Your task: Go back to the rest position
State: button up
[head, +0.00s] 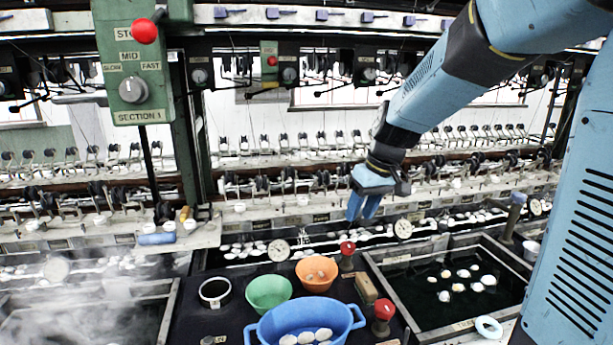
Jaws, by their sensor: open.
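My gripper (364,207) hangs at the end of my blue arm, right of the picture's middle, with its blue fingers pointing down. It is open and nothing shows between its fingers. It is above the far edge of the dark worktop, in front of the reeling machine, and looks apart from everything around it. The space behind my gripper and arm is partly hidden.
Below stand a blue two-handled tub (262,331) with white cocoons, an orange bowl (317,284), a green bowl (268,306) and red knobs (384,308). A dark water basin (400,306) lies right. Steam covers the left basin (170,296). A control box (130,60) hangs upper left.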

jog(key=s+d+r+m+t+h, duration=0.1)
jog(key=s+d+r, duration=0.1)
jog(key=s, duration=0.4)
jog(key=s+d+r+m+t+h, duration=0.1)
jog(key=s+d+r+m, duration=0.1)
jog(key=s+d, duration=0.2)
jog(key=s+d+r+m+t+h, duration=0.1)
jog(key=s+d+r+m, duration=0.1)
jog(key=s, duration=0.8)
jog(key=shift+d+r+t, duration=0.4)
jog(key=shift+d, duration=0.25)
